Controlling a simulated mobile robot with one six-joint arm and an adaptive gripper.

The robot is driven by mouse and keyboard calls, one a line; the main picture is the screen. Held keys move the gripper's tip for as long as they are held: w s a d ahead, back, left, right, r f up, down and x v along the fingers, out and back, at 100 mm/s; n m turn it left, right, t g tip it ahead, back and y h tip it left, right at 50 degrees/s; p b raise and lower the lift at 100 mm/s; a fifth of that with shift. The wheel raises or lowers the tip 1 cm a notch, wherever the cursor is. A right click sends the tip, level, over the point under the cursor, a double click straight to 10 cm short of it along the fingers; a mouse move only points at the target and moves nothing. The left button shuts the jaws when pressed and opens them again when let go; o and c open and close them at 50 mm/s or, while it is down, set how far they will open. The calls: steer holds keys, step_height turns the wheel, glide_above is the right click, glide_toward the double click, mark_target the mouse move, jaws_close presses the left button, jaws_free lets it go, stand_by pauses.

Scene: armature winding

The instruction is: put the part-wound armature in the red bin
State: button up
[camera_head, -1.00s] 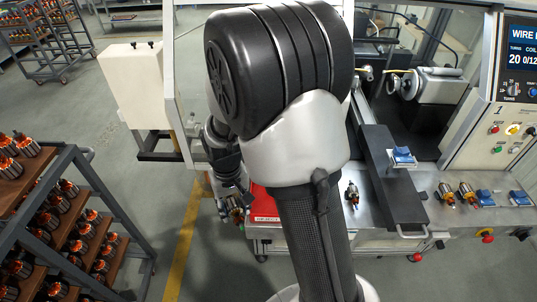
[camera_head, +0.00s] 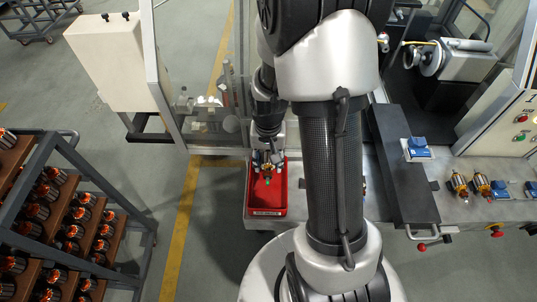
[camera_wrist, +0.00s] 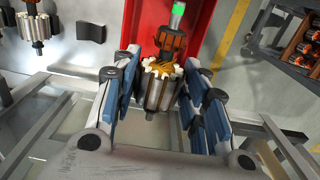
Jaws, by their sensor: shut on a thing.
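My gripper (camera_head: 268,160) is over the far part of the red bin (camera_head: 267,208) in the head view. In the wrist view my gripper (camera_wrist: 162,85) is shut on the part-wound armature (camera_wrist: 158,92), with blue pads on both sides of its pale slotted core. Some copper winding shows at the core's end, and its shaft has a green tip. The green tip also shows against the bin in the head view. The red bin (camera_wrist: 182,15) lies beyond the armature in the wrist view. The armature's height above the bin floor is hard to tell.
Another armature (camera_wrist: 38,28) is on the steel bench at upper left in the wrist view. Two armatures (camera_head: 470,184) and blue fixtures (camera_head: 416,148) sit at the right. A rack of armatures (camera_head: 70,225) stands at the left. My arm hides the bench middle.

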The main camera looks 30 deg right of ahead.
steer(key=shift+s+a+f, duration=0.1)
steer(key=shift+s+f, duration=0.05)
steer(key=shift+f, duration=0.25)
steer(key=shift+f+b, duration=0.35)
steer(key=shift+b, duration=0.15)
step_height(320, 180, down, 6)
steer(key=b, duration=0.4)
steer(key=shift+b, duration=0.35)
steer(key=o, duration=1.4)
